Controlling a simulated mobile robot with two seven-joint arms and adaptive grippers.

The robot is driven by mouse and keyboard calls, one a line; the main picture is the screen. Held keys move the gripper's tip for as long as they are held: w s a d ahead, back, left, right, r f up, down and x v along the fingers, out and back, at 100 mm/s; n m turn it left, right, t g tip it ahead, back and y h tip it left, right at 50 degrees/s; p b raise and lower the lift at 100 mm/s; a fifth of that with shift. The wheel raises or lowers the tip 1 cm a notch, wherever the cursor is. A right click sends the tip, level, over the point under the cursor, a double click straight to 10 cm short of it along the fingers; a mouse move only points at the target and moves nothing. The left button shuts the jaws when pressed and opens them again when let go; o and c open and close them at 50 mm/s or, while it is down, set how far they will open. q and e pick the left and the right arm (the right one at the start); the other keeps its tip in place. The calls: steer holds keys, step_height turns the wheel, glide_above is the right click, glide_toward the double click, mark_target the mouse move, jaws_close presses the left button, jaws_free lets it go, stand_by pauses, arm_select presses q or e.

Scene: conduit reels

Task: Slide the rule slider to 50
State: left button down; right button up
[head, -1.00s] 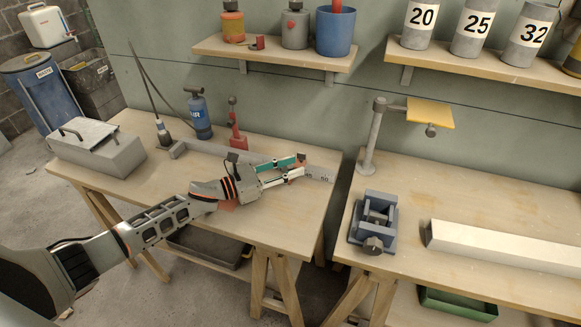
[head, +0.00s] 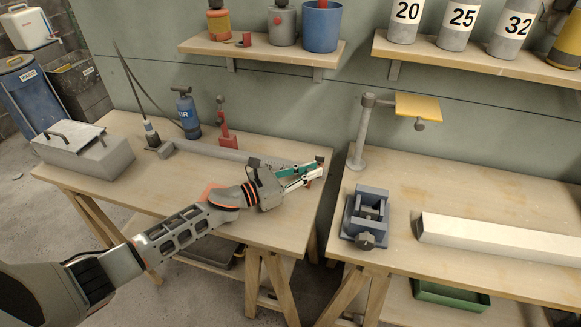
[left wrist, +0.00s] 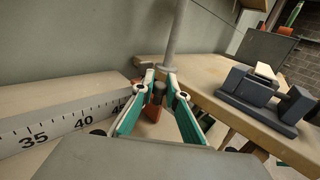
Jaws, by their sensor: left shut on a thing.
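The rule (head: 205,150) is a long grey bar lying along the left bench. In the left wrist view its white face (left wrist: 62,122) shows the numbers 35, 40 and, partly covered, 45. The red slider (left wrist: 152,112) with a dark knob (left wrist: 159,88) sits past the 45, towards the rule's right end. My left gripper (head: 310,173) is shut on the slider, its green-padded fingers on either side of the knob in the wrist view (left wrist: 160,92). The 50 mark and the slider's exact reading are hidden by the fingers. My right gripper is out of view.
A red stand (head: 224,122), a blue air bottle (head: 187,115) and a grey toolbox (head: 85,152) stand on the left bench. Right of a gap, the other bench holds a blue vise (head: 366,215), a post with a yellow plate (head: 418,105) and a white trunking length (head: 490,240).

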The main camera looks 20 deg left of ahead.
arm_select(q)
steer(key=shift+d+f, duration=0.1)
steer(key=shift+d, duration=0.65)
steer(key=c, duration=2)
jaws_free()
steer(key=v, duration=1.2)
steer(key=shift+s, duration=0.1)
